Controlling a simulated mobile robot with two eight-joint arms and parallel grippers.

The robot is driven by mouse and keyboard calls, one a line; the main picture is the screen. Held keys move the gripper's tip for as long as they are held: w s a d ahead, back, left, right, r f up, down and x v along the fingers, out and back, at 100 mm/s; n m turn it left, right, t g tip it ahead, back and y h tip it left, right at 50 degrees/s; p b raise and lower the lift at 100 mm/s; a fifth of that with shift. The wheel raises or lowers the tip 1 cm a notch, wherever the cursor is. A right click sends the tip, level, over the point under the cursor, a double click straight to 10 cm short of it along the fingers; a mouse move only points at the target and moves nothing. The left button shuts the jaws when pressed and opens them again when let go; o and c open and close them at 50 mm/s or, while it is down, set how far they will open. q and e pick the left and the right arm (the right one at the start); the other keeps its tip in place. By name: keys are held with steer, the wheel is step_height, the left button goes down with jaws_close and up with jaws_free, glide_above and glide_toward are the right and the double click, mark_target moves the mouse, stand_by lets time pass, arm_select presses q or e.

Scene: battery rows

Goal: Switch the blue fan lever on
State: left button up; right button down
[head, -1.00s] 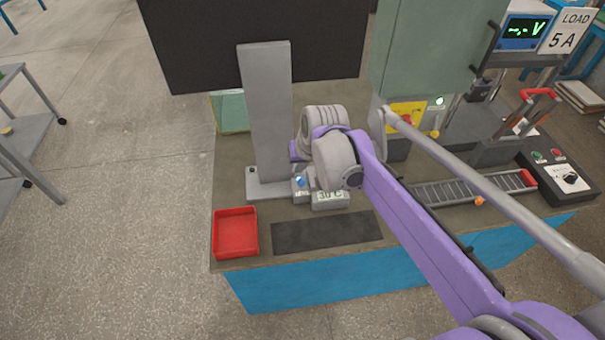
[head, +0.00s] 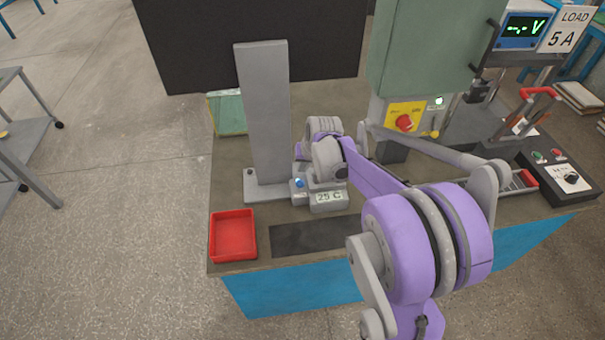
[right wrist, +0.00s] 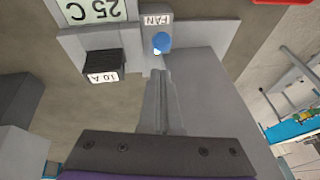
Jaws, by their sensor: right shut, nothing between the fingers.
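The blue fan lever (head: 299,183) shows as a small blue knob on a grey box at the foot of the tall grey column (head: 264,115). In the right wrist view the blue lever (right wrist: 162,42) stands beside the FAN label (right wrist: 157,18). My right gripper (right wrist: 158,75) is shut and empty, its fingertips close to the lever; I cannot tell whether they touch it. In the head view its fingers are hidden behind my wrist. The display (head: 329,198) beside the lever reads 25 C. My left gripper is not in view.
A red tray (head: 233,259) sits at the bench's front left corner, next to a dark mat (head: 290,236). A 10 A block (right wrist: 100,68) is close to the lever. A green cabinet with a red knob (head: 404,123) stands to the right.

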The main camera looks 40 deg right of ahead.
mark_target(301, 183)
steer(key=shift+s+a+f, duration=0.2)
steer(key=shift+a+f, duration=0.05)
steer(key=shift+f, duration=0.25)
steer(key=shift+s+a+f, duration=0.15)
steer(key=shift+a+f, duration=0.05)
steer(key=shift+f, duration=0.3)
steer(key=shift+s+a+f+b, duration=0.35)
steer(key=shift+s+f+b, duration=0.15)
steer(key=shift+f, duration=0.05)
steer(key=shift+s+a, duration=0.15)
steer(key=shift+s, duration=0.1)
steer(key=shift+w+r, duration=0.1)
